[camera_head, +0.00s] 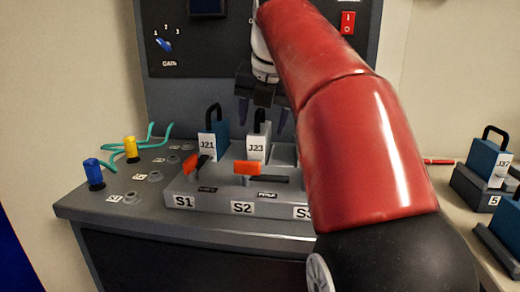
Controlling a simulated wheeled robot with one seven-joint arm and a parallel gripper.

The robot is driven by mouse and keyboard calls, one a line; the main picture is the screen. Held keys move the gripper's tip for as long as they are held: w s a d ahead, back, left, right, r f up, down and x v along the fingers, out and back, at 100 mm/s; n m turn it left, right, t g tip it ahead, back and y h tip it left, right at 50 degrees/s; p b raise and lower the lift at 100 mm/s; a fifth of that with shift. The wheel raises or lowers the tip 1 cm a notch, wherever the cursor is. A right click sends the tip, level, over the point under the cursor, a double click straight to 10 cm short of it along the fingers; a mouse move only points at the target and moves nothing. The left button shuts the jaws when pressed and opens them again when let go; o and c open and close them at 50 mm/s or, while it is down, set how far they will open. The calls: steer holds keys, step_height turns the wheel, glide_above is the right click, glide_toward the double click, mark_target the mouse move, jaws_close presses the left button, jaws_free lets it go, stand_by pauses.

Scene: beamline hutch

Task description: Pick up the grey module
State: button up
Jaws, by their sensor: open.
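The grey module (265,131), labelled J23 with a black loop handle on top, stands upright in the S2 slot of the grey slot base (217,203). My gripper (262,121) is open above it, pointing down. Its two dark fingers show left and right of the module's handle. I cannot tell whether they touch it. My red arm reaches in from the lower right and hides part of the base around S3.
A blue module J21 (221,129) stands close left in S1. Blue (93,171) and yellow (131,147) plugs with green cables are at left. A dark panel rises behind.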

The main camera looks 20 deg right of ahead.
steer(key=shift+w+f, duration=0.1)
steer(key=c, duration=1.2)
steer(key=shift+o, duration=0.2)
steer(key=shift+r, duration=0.55)
steer(key=shift+c, duration=0.6)
step_height(320, 180, up, 8)
steer(key=shift+w+f+p, duration=0.1)
steer(key=shift+p, duration=0.65)
steer(key=shift+r, duration=0.5)
